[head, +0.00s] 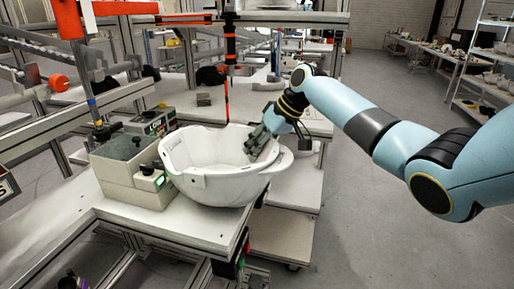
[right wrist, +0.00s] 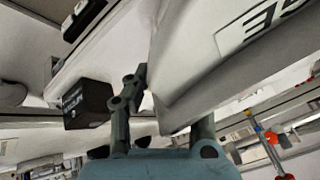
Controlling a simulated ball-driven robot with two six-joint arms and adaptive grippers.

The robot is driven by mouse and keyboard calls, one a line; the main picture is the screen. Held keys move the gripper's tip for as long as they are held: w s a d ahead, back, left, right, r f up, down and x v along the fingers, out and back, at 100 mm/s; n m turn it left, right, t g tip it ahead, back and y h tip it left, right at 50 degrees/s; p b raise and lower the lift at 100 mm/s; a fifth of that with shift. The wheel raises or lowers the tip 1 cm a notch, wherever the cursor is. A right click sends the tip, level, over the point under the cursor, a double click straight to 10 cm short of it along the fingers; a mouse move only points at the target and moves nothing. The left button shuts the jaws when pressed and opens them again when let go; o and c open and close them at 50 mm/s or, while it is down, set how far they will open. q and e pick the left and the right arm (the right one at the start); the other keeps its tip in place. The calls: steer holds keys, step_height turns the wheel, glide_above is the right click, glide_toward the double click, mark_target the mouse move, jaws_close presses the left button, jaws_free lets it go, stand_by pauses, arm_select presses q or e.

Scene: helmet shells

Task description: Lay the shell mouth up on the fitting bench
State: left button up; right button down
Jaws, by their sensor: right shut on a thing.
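The white helmet shell (head: 220,187) is mouth up, its open hollow facing upward, at the right end of the white fitting bench (head: 165,222). It looks slightly tilted. I cannot tell whether its underside touches the bench top. My right gripper (head: 257,143) is shut on the shell's right rim, with one finger inside the hollow. In the right wrist view the fingers (right wrist: 165,110) straddle the shell's pale wall (right wrist: 185,75), which fills much of the picture. My left gripper is not in view.
A grey-green instrument box (head: 125,165) stands on the bench close against the shell's left side. A white cart (head: 285,235) stands right of the bench. The floor at right is clear.

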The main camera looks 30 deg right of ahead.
steer(key=c, duration=1.1)
jaws_free()
steer(key=v, duration=1.2)
steer(key=shift+d, duration=0.1)
